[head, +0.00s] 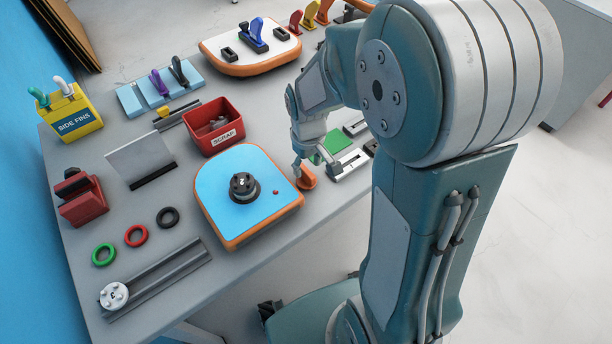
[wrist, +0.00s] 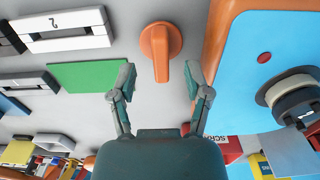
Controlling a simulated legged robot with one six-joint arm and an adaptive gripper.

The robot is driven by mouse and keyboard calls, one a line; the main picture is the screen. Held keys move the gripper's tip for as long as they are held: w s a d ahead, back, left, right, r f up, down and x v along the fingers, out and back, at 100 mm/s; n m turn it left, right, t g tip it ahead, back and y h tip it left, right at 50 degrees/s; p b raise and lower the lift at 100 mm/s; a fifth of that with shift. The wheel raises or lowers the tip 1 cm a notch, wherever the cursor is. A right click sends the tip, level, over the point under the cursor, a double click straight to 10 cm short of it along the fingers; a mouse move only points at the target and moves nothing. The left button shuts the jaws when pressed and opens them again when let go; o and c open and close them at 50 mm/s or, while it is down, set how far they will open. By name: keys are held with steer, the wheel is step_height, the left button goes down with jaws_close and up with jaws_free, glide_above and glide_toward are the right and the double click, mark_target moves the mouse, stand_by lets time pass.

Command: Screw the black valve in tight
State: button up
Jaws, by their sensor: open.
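The black valve (head: 243,187) sits upright in the blue top of an orange-edged inflatable board (head: 222,190) on the table. In the wrist view the valve (wrist: 292,97) is at the right edge, partly cut off, on the blue surface. An orange tool with a round head and a flat handle (head: 306,177) is just right of the board. My gripper (head: 297,172) is over the table beside this tool. In the wrist view the open fingers (wrist: 160,80) stand either side of the handle of the orange tool (wrist: 160,45), with visible gaps. I cannot tell how tightly the valve sits.
A red scrap bin (head: 214,128) stands behind the board. Green, red and black rings (head: 136,235) lie at left, near a grey rail (head: 155,283). A green pad (head: 337,141) and grey holders lie right of my gripper. Another board (head: 250,50) is at the back.

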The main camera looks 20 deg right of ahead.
mark_target(306, 171)
steer(key=f, duration=0.4)
steer(key=shift+w+a+f, duration=0.1)
steer(key=shift+w+f, duration=0.15)
steer(key=shift+f, duration=0.1)
steer(key=shift+s, duration=0.1)
jaws_close()
steer(key=shift+r, duration=0.35)
step_height(306, 171, up, 2)
steer(key=shift+r, duration=0.25)
steer(key=s+a+r, duration=0.1)
steer(key=s+r, duration=0.9)
steer(key=s, duration=0.3)
steer(key=shift+s, duration=0.25)
